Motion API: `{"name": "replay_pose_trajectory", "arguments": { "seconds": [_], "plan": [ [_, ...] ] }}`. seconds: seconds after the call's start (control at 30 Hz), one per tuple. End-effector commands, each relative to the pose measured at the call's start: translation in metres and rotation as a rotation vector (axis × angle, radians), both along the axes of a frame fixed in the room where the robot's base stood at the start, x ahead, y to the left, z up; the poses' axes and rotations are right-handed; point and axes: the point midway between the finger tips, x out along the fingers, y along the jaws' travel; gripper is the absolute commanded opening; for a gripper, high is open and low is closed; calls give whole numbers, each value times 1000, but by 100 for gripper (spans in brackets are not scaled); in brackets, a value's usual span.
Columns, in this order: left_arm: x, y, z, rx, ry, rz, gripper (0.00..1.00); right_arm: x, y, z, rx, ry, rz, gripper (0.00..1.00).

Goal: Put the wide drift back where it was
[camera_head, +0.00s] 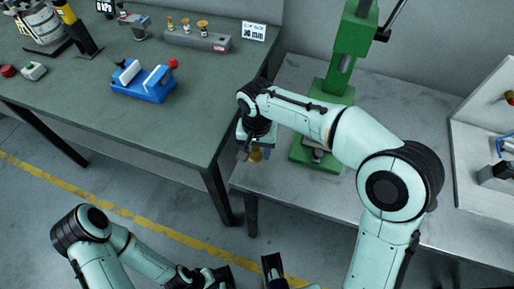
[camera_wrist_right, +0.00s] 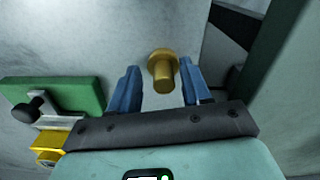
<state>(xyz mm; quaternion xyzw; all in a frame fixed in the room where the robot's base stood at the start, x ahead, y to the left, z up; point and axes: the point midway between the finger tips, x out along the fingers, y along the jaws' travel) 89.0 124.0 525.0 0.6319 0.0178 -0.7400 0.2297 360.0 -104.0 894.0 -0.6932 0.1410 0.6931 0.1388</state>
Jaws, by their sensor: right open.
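A brass drift (camera_wrist_right: 163,70) with a broad round flange and a narrower stem shows in the right wrist view, between the two blue fingers of my right gripper (camera_wrist_right: 155,88), with gaps on both sides. In the head view my right gripper (camera_head: 256,147) points down over the left edge of the grey metal bench. A small brass patch (camera_head: 257,155) shows by it, mostly hidden. A grey rack (camera_head: 198,39) on the green table holds several brass pieces. My left gripper (camera_head: 247,270) is low in the head view, its fingers apart and empty, partly cut off.
A green press (camera_head: 335,75) stands on the grey bench (camera_head: 405,92) beside my right arm. A blue vise-like fixture (camera_head: 143,82) and a white sign (camera_head: 254,31) stand on the green table (camera_head: 75,75). A pale tray (camera_head: 470,140) is at the far right.

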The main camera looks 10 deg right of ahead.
Motion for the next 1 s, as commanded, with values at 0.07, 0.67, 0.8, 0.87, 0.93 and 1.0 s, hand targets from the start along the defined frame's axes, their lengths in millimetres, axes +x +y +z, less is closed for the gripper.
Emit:
{"name": "replay_pose_trajectory", "arguments": {
  "seconds": [0.07,0.67,0.8,0.87,0.93,1.0],
  "plan": [
    [0,0,2,-1,2,-1,0,0,0,5,0,0,0,48],
    [-1,0,22,-3,15,-4,0,1,1,113,0,-2,0,48],
    [-1,0,23,-3,15,-4,0,0,1,122,1,-1,1,48],
    [-1,0,23,-3,15,-4,0,0,1,123,0,0,1,48],
    [-1,0,23,-3,15,-4,0,0,1,124,0,0,1,48],
    [-1,0,23,-3,15,-4,0,0,1,123,0,0,1,48]
  ]
}}
